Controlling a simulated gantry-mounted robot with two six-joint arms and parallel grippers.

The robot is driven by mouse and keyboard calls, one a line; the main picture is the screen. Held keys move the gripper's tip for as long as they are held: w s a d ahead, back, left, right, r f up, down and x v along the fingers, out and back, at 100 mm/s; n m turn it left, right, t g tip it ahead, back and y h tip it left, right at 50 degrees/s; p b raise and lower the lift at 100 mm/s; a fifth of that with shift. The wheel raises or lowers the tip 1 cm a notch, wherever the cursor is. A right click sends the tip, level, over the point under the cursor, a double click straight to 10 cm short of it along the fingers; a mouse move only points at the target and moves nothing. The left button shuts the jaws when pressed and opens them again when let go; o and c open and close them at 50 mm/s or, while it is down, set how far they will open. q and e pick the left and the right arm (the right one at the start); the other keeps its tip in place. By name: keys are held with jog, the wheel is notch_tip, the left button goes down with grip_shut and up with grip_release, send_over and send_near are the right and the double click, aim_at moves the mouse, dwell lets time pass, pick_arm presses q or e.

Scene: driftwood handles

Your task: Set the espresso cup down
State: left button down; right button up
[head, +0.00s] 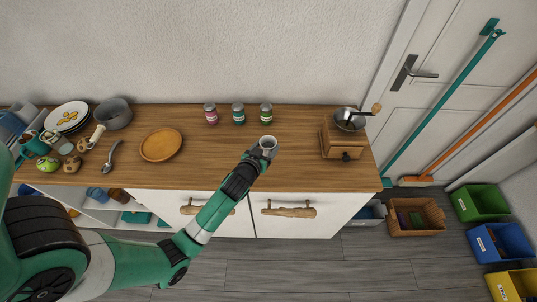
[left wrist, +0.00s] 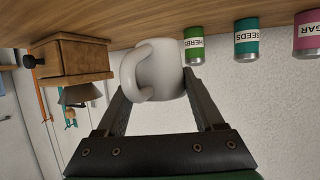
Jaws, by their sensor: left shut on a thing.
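The white espresso cup (head: 268,142) is at my left gripper (head: 262,150), over the front part of the wooden counter (head: 300,180) in the head view. In the left wrist view, which shows the scene upside down, the cup (left wrist: 157,68) sits between the two fingers of my left gripper (left wrist: 158,85), with its handle to the left. The gripper is shut on the cup. I cannot tell whether the cup's base touches the counter. My right gripper is not in view.
Three labelled tins (head: 238,113) stand at the back, and a wooden coffee grinder (head: 343,137) stands to the right. The counter around the cup is clear.

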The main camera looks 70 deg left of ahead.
aim_at(270, 145)
pick_arm(q)
jog(key=shift+w+a+f, duration=0.2)
jog(key=shift+f, duration=0.25)
jog(key=shift+w+a+f, duration=0.15)
jog(key=shift+w+f, duration=0.05)
jog(key=shift+f, duration=0.2)
jog(key=shift+w+a+f, duration=0.15)
jog(key=shift+w+a, duration=0.05)
jog(key=shift+w, duration=0.05)
jog(key=shift+w+f+b, duration=0.1)
jog(key=shift+f+b, duration=0.2)
jog(key=shift+b, duration=0.1)
notch_tip(270, 145, down, 3)
jog(key=shift+w+a+r+b, duration=0.1)
jog(key=shift+a+b, duration=0.05)
jog(key=shift+b, duration=0.5)
jog(key=shift+f, duration=0.2)
